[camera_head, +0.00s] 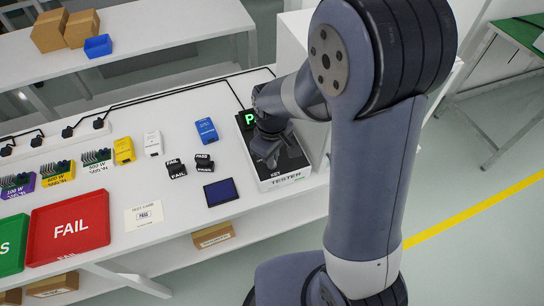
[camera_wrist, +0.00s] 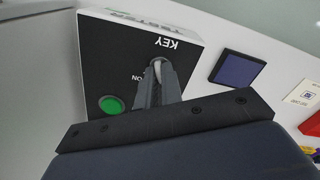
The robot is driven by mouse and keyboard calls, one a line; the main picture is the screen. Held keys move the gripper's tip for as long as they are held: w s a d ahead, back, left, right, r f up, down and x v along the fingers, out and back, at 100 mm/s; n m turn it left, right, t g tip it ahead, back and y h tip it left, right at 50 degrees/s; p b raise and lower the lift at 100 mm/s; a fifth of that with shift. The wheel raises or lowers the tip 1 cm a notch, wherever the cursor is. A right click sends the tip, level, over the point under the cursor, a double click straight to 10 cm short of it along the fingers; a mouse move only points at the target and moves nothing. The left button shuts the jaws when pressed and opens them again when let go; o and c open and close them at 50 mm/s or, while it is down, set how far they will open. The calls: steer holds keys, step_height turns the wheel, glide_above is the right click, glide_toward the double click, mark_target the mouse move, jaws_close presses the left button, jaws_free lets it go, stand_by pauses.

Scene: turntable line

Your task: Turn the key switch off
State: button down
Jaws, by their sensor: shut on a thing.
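The tester (camera_head: 285,179) is a white box with a black top, near the right end of the white table. Its top carries the word KEY and the letters ON in the wrist view, where the tester (camera_wrist: 100,50) fills the upper left. The key switch (camera_wrist: 157,66) shows as a small pale piece between my fingertips, under the KEY label. My gripper (camera_wrist: 158,75) is shut on it, pointing at the tester's top. In the head view my gripper (camera_head: 270,155) is over the tester and hides the key. The key's exact angle is hard to tell.
A green button (camera_wrist: 111,105) sits beside the key. A lit green P (camera_head: 249,118) shows on a display behind my gripper. A dark blue pad (camera_head: 220,192) lies left of the tester. The red FAIL tray (camera_head: 100,232) and several coloured modules stand farther left.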

steer(key=shift+n, duration=0.7)
steer(key=c, duration=1.6)
jaws_free()
steer(key=shift+o, duration=0.2)
steer(key=shift+r, duration=0.1)
step_height(320, 180, up, 11)
steer(key=shift+f, duration=0.2)
